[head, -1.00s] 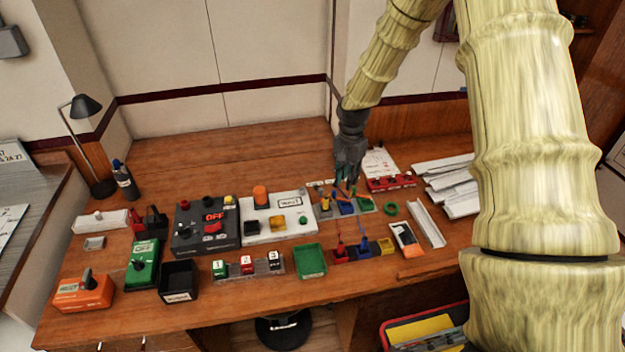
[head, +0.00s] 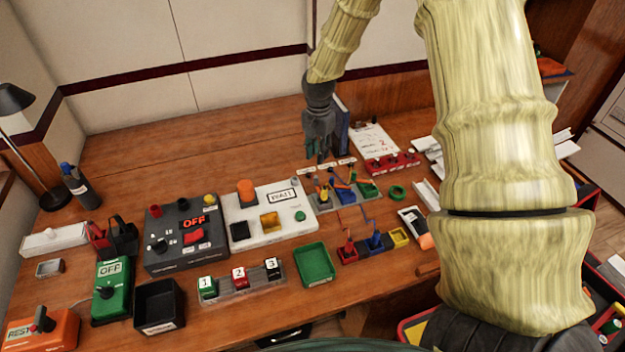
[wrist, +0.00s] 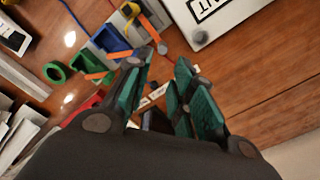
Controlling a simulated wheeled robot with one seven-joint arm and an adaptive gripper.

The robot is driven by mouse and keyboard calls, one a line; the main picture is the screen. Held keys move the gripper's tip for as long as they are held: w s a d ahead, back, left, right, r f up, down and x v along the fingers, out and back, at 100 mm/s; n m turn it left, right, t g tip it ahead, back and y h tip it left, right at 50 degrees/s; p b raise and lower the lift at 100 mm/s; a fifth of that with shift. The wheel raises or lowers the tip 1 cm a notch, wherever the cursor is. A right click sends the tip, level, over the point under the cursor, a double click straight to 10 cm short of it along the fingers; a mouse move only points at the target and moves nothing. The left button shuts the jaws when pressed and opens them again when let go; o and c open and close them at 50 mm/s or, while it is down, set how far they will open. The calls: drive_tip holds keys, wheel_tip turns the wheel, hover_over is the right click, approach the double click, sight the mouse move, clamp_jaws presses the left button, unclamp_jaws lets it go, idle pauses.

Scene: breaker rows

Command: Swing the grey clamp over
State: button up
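A back row of small blocks shows in the head view: a grey block (head: 324,203) with yellow in it at the left, then a blue block (head: 345,193) and a green block (head: 368,188), with orange levers. The grey block appears to be the grey clamp. It also shows in the wrist view (wrist: 123,20), beside the blue block (wrist: 112,40). My gripper (head: 319,158) points down behind this row, towards its left end. In the wrist view its green-padded fingers (wrist: 162,68) are apart, with nothing held between them. The gap to the table is hard to judge.
A white box marked WAIT (head: 265,212) stands left of the row. A red panel with a paper sheet (head: 372,140) stands behind right. A front row of red, blue and yellow blocks (head: 375,243) lies nearer. Open wood lies at the back left.

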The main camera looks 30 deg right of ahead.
sight(316, 176)
drive_tip(key=shift+w+f, duration=0.15)
drive_tip(key=shift+f, duration=0.8)
drive_tip(key=shift+f+p, duration=1.2)
drive_tip(key=shift+f, duration=3.55)
clamp_jaws()
